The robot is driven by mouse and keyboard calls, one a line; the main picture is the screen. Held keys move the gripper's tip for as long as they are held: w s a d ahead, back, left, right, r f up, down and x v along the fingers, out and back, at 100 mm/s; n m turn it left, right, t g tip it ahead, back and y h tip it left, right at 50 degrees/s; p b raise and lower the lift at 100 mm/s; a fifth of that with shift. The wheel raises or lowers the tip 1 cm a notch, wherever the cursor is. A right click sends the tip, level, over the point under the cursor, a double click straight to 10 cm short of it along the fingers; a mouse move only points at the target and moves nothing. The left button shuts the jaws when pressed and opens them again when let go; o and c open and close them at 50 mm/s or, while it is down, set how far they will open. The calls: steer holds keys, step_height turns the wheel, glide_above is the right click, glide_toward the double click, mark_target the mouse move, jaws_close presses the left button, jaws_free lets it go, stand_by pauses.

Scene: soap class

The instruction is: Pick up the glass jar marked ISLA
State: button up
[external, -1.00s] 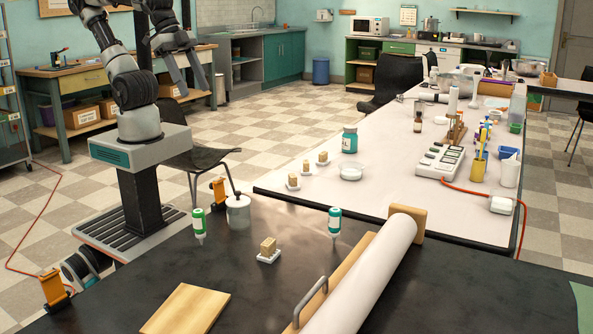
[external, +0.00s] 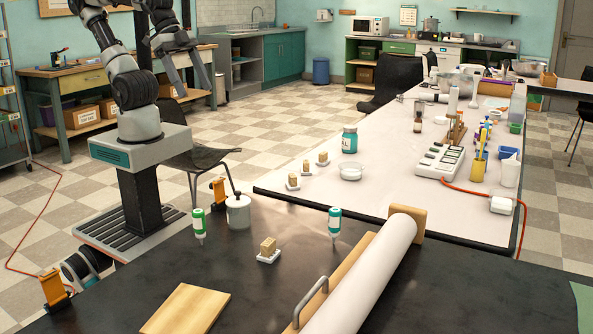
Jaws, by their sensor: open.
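A glass jar (external: 349,141) with teal contents and a pale lid stands upright on the white table, near its left edge. Its label is too small to read, so I cannot tell whether it says ISLA. My gripper (external: 196,92) is raised at the upper left, fingers pointing down, open and empty. It is well to the left of the jar and apart from everything on the tables.
Small blocks on white dishes (external: 307,168) and a shallow glass dish (external: 351,172) are near the jar. The dark table (external: 380,300) in front holds squeeze bottles (external: 334,223), a white pot (external: 238,211), a board (external: 186,309) and a paper roll (external: 365,270). A black chair (external: 200,160) stands behind my base.

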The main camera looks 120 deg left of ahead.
steer(key=w+d+n+h+p, duration=0.2)
steer(key=w+d+n, duration=0.1)
steer(key=w+n, duration=0.3)
steer(key=n+g+p, duration=0.2)
steer(key=n+p, duration=0.1)
steer(key=n, duration=2.1)
glide_above(236, 192)
steer(key=s+a, duration=0.4)
steer(key=s, duration=0.2)
step_height(236, 192, down, 9)
steer(key=b+x, duration=0.2)
steer(key=x, duration=0.2)
steer(key=b+x, duration=0.2)
steer(key=x, duration=0.2)
steer(key=b+x, duration=0.2)
steer(key=x, duration=0.2)
steer(key=shift+w+r+b, duration=0.1)
steer(key=shift+w+b, duration=0.15)
steer(key=shift+b, duration=0.1)
steer(key=shift+b+x, duration=1.85)
steer(key=shift+x, duration=1.05)
steer(key=shift+d+r, duration=0.15)
steer(key=shift+d, duration=0.1)
